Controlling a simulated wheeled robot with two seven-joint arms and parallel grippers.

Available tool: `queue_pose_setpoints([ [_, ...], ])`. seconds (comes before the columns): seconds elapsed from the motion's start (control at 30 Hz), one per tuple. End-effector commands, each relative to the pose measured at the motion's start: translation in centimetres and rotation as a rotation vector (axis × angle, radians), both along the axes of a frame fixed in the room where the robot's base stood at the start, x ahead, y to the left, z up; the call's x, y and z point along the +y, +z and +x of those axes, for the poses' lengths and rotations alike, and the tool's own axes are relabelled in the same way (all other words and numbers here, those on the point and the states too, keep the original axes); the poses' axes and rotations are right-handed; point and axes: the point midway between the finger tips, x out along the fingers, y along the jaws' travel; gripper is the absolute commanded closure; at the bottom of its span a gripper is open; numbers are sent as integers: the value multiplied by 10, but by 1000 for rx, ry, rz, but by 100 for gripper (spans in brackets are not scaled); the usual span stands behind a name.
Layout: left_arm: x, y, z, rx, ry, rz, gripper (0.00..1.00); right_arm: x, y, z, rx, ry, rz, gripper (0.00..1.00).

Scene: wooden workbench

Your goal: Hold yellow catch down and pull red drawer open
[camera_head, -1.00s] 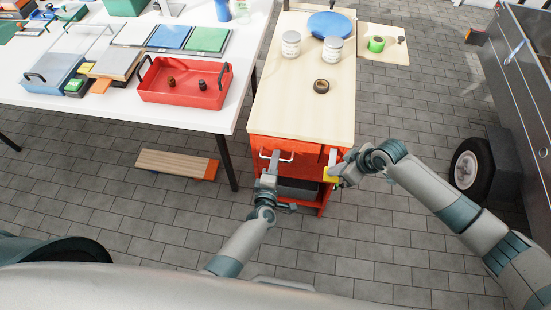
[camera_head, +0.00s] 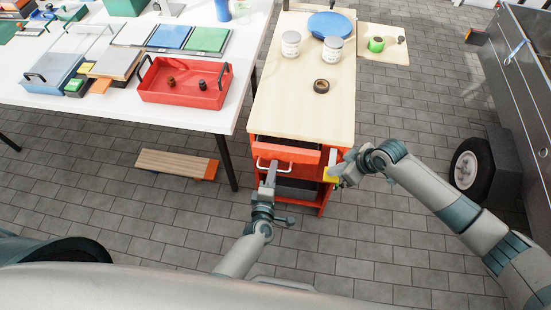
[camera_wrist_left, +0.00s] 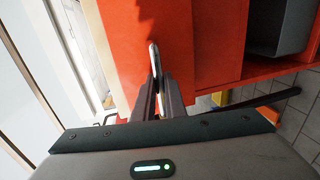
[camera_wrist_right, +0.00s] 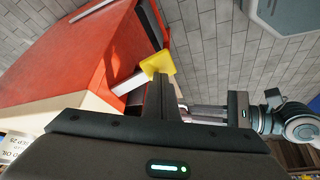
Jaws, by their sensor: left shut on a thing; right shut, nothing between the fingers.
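The red drawer (camera_head: 288,152) stands partly out of the red cabinet under the wooden top, with a dark gap behind its front. My left gripper (camera_head: 268,173) is shut on the drawer's pale handle (camera_head: 274,164). In the left wrist view the fingers (camera_wrist_left: 158,98) close around the handle bar (camera_wrist_left: 154,58) against the red front. The yellow catch (camera_head: 330,174) is at the cabinet's right side. My right gripper (camera_head: 339,172) is shut and empty at the catch. In the right wrist view the fingertips (camera_wrist_right: 160,82) touch or nearly touch the yellow catch (camera_wrist_right: 158,64).
The wooden top (camera_head: 300,100) carries two pale jars, a dark ring (camera_head: 321,86) and a blue lid (camera_head: 329,25). A white table (camera_head: 110,100) with a red tray stands to the left.

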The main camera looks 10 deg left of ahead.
Motion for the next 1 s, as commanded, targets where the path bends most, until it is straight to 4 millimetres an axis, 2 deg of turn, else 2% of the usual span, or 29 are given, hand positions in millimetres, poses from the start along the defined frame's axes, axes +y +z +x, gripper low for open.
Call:
queue_pose_setpoints([
  [0.5, 0, -1, -26, 3, 0, 1, 100, 0, -1, 0, 0, 0, -1, 100],
  [0.87, 0, -1, -28, 3, 0, 1, 100, -1, -1, 0, 0, 0, -1, 100],
  [0.9, 0, -1, -28, 3, 0, 1, 82, -1, -1, 0, 0, 0, -1, 100],
  [1.0, 0, -1, -28, 2, 0, 1, 59, -1, -1, 0, 0, 0, -1, 100],
])
